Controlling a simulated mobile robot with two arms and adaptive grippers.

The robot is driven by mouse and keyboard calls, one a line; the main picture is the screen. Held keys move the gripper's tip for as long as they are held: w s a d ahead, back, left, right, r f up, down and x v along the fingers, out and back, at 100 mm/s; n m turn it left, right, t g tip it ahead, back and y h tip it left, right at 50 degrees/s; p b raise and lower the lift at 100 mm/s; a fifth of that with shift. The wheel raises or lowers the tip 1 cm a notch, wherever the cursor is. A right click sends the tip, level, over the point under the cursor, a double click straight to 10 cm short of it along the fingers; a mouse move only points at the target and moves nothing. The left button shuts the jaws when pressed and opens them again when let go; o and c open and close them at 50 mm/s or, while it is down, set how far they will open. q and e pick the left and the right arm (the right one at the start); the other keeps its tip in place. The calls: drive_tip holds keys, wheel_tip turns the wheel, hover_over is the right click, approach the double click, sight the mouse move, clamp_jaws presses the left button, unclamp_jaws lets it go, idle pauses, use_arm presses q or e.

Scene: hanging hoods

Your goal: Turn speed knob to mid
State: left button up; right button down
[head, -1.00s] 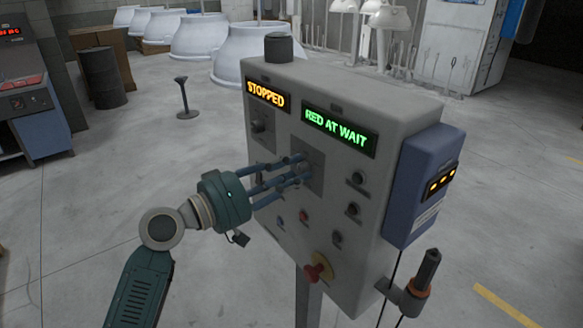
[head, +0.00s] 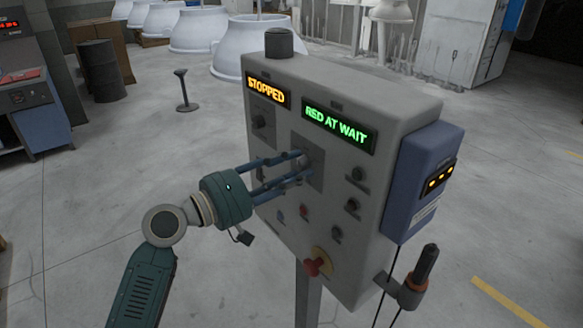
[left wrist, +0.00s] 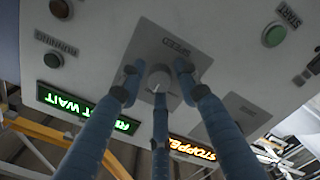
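The grey control box (head: 345,105) stands on a post, with an amber STOPPED display (head: 267,88) and a green display reading RED AT WAIT (head: 338,126). My left gripper (head: 302,164) reaches the square plate below the displays. In the left wrist view, the speed knob (left wrist: 165,82) sits on this grey plate, beside an upside-down SPEED label (left wrist: 176,45). The three blue fingers (left wrist: 158,78) surround the knob, spread apart, one tip overlapping it in view. A narrow gap shows at the left finger; contact elsewhere is unclear. My right gripper is out of view.
Other knobs and buttons (head: 352,205) and a red knob (head: 317,266) are on the box face. A green START button (left wrist: 274,35) shows in the wrist view. A blue unit (head: 425,180) is on the box's right side. Open floor lies left.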

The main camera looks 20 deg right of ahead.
use_arm(q)
drive_tip(key=shift+o, duration=0.6)
drive_tip(key=shift+f, duration=0.15)
drive_tip(key=shift+r, duration=0.2)
drive_tip(key=v, duration=1.2)
